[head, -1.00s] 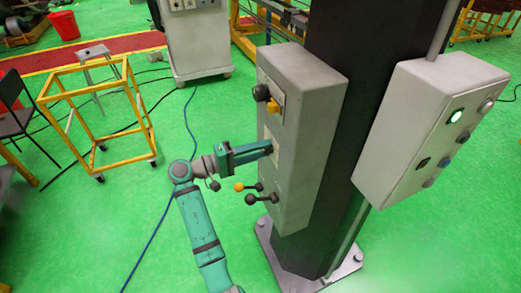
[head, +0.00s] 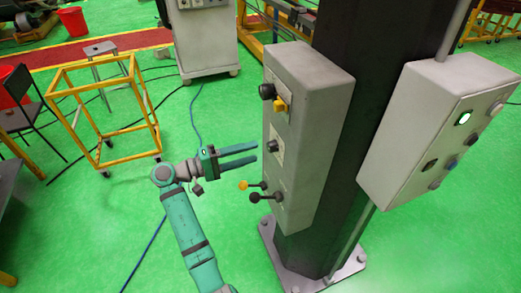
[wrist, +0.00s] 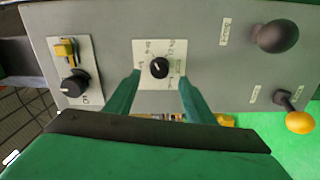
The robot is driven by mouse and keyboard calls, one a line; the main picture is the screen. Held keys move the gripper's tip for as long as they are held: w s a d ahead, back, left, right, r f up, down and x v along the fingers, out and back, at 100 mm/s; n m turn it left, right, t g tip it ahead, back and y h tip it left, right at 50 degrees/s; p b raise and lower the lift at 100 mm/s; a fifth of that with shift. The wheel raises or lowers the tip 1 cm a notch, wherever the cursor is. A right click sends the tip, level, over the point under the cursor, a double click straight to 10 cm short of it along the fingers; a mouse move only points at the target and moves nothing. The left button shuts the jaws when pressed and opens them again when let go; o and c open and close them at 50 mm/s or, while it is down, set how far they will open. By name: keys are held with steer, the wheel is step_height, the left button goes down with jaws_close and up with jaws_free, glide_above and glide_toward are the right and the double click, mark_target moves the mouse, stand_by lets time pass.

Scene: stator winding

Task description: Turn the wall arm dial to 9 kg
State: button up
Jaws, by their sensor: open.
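The dial (head: 272,146) is a small black knob on a pale plate, midway up the front of the grey control box (head: 318,72) on the dark column. In the wrist view the dial (wrist: 159,68) has a white pointer mark and small numbers around it, too small to read surely. My gripper (head: 256,151) is open and empty, a short way to the left of the dial in the head view. In the wrist view its two fingers (wrist: 160,78) lie on either side of the dial, apart from it.
Above the dial sit a black knob (head: 267,91) and a yellow switch (head: 281,105). Below it are two levers, one with a yellow ball (head: 243,185) and one with a black ball (head: 255,198). A second box (head: 425,130) hangs right of the column.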

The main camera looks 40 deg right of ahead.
steer(key=shift+v, duration=2.3)
